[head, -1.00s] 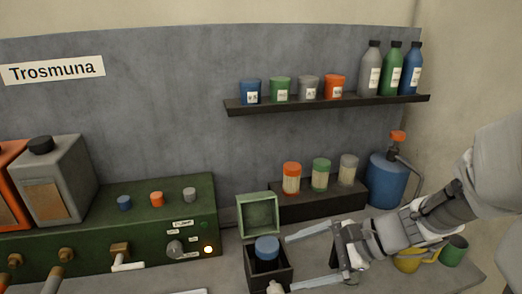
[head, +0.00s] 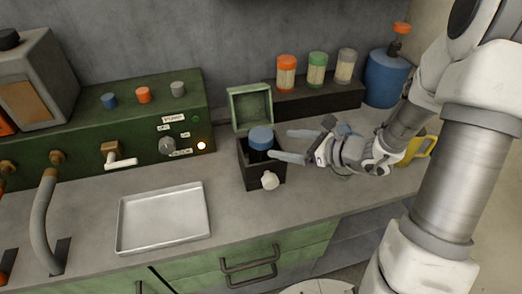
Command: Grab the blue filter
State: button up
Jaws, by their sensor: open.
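The blue filter (head: 261,133) stands upright in a small dark open box (head: 262,176) on the counter. Its blue cap rises above the rim and its lower body is mostly hidden by the box. My gripper (head: 279,143) is open, coming from the right with its fingers spread and pointing left. The far fingertip is right of the cap. The near fingertip appears close to the cap's lower right side, over the box. I cannot tell whether it touches.
The box's green lid (head: 250,108) stands open behind it. A white knob (head: 270,181) sticks out in front. Orange, green and grey capped filters stand on a dark block (head: 316,99) behind. A blue pump bottle (head: 385,80) and yellow mug (head: 418,148) are right; a metal tray (head: 163,219) is left.

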aim_at(261, 139)
jog(key=x, duration=0.3)
jog(key=shift+r+x, duration=0.15)
jog(key=shift+x, duration=1.2)
jog(key=shift+r+x, duration=0.15)
jog(key=shift+x, duration=1.2)
jog(key=shift+a, duration=0.2)
jog(key=c, duration=1.5)
